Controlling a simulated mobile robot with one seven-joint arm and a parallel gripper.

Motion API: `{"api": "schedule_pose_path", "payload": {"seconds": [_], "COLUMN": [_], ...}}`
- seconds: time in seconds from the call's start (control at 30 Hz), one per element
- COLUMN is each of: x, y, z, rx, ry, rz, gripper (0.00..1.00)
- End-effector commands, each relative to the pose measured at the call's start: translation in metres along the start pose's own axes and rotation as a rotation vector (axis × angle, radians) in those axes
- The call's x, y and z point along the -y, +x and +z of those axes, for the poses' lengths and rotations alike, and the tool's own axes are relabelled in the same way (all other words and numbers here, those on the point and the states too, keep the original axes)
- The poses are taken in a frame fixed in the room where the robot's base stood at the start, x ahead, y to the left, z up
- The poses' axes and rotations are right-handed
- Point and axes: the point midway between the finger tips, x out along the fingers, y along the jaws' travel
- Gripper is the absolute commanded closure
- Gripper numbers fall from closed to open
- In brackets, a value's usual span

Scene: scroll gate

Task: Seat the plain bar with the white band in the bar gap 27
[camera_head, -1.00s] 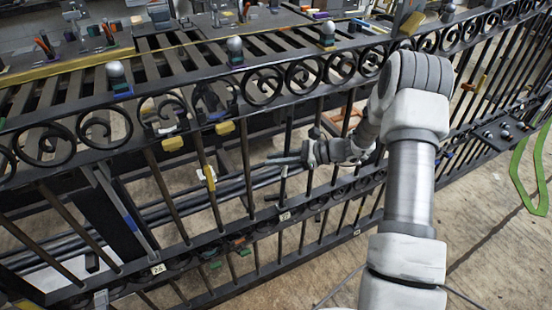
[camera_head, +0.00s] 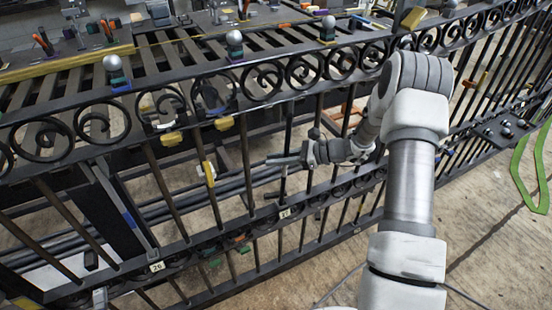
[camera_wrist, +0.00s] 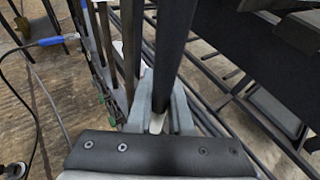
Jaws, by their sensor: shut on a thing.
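My gripper (camera_head: 284,161) reaches in from the right at the gate and is shut on a dark upright bar (camera_head: 288,130). In the wrist view my gripper's pale fingers (camera_wrist: 160,98) close around this plain bar (camera_wrist: 173,45). A white patch (camera_wrist: 157,123), apparently the white band, shows between the fingers. The tag 27 (camera_head: 285,213) is on the gate's middle rail, just below the bar's lower part. The bar looks nearly upright, in line with the gap above the tag. Whether its ends sit in the rails cannot be told.
The black gate (camera_head: 225,225) has scrolls along its top and several other bars. A bar with a yellow band (camera_head: 209,173) stands to the left. Tag 26 (camera_head: 157,267) is further left. Dark rods (camera_head: 235,184) lie behind. A green strap (camera_head: 520,180) lies on the floor at right.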

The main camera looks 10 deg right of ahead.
Motion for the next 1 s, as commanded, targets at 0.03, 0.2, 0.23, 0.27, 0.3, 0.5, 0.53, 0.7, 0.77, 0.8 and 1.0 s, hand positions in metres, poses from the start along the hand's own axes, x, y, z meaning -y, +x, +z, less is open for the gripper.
{"api": "schedule_pose_path", "payload": {"seconds": [0.03, 0.2, 0.23, 0.27, 0.3, 0.5, 0.53, 0.7, 0.77, 0.8, 1.0], "x": [0.0005, 0.0004, 0.0004, 0.0004, 0.0005, 0.0021, 0.0025, 0.0052, 0.0061, 0.0066, 0.0086], "y": [0.0003, 0.0009, 0.0008, 0.0009, 0.001, 0.0027, 0.003, 0.0051, 0.0058, 0.0063, 0.0082], "z": [0.0003, -0.0011, -0.0009, -0.0009, -0.0009, -0.0006, -0.0006, -0.0001, 0.0001, 0.0002, 0.0002], "rx": [0.003, 0.002, 0.002, 0.002, 0.002, -0.003, -0.004, -0.01, -0.012, -0.013, -0.018], "ry": [-0.002, -0.002, -0.002, -0.002, -0.002, 0.004, 0.005, 0.011, 0.014, 0.016, 0.023], "rz": [-0.001, -0.001, 0.0, 0.0, 0.0, 0.003, 0.004, 0.007, 0.008, 0.009, 0.011], "gripper": [1.0, 1.0, 1.0, 1.0, 1.0, 1.0, 1.0, 1.0, 1.0, 1.0, 1.0]}}
